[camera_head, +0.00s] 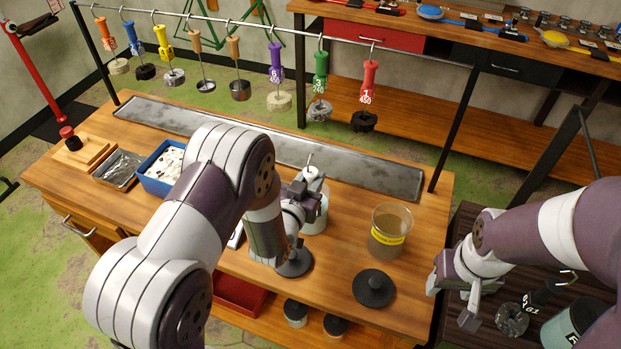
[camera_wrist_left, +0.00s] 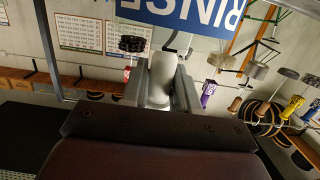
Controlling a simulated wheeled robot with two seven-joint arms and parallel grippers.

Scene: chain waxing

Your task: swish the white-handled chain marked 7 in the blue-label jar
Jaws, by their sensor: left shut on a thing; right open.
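My left gripper (camera_head: 306,188) is shut on the white handle (camera_head: 312,173) of a chain, which also shows between the fingers in the left wrist view (camera_wrist_left: 162,76). The handle's marking is not visible. A pale jar (camera_head: 318,216) stands just below and behind the gripper, partly hidden by it. A blue label reading RINSE (camera_wrist_left: 185,14) shows upside down close ahead in the left wrist view. The chain below the handle is hidden, so I cannot tell how deep it is in the jar. My right gripper (camera_head: 457,300) is open and empty at the bench's right.
A yellow-label jar (camera_head: 390,232) stands right of the pale jar. Black lids (camera_head: 374,288) (camera_head: 295,264) lie in front. A blue tub (camera_head: 160,184) and foil tray (camera_head: 118,170) are at left. Several chains hang from the rail (camera_head: 300,33). A dark side table (camera_head: 462,222) is at right.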

